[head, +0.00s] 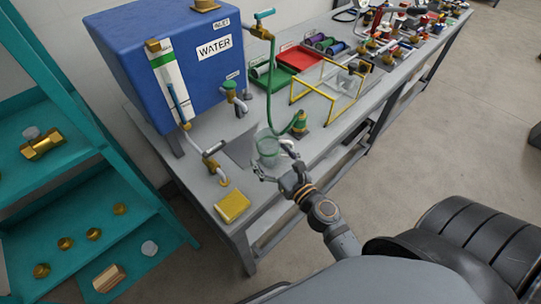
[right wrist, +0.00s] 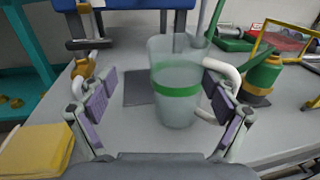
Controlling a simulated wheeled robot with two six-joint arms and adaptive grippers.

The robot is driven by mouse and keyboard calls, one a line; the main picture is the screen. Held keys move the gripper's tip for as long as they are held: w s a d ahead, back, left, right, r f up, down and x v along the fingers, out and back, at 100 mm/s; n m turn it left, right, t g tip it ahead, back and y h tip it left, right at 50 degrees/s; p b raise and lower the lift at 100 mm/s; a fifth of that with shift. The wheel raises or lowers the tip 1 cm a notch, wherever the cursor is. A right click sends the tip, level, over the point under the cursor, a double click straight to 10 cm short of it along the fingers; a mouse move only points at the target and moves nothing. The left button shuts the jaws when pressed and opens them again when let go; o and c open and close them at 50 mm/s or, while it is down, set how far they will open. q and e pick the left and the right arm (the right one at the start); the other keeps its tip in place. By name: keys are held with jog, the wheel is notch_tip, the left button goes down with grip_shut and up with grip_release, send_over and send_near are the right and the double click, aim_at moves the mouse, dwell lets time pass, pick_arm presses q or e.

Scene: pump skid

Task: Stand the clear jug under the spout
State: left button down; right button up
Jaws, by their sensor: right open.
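The clear jug (head: 268,153) with a green band and a white handle stands upright on the grey bench. In the right wrist view the jug (right wrist: 174,108) is ahead of my right gripper (right wrist: 160,85), right of the middle, its handle near the right finger. My right gripper (head: 275,164) is open, its fingers spread toward the jug; contact cannot be told. A spout (head: 240,106) hangs from a green-handled tap on the blue water tank (head: 165,55). A dark square patch (head: 239,150) lies on the bench left of the jug. My left gripper is out of view.
A yellow frame (head: 328,90) stands farther back.

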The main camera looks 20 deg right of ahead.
jog(key=shift+o, duration=0.6)
grip_shut()
dwell(0.7)
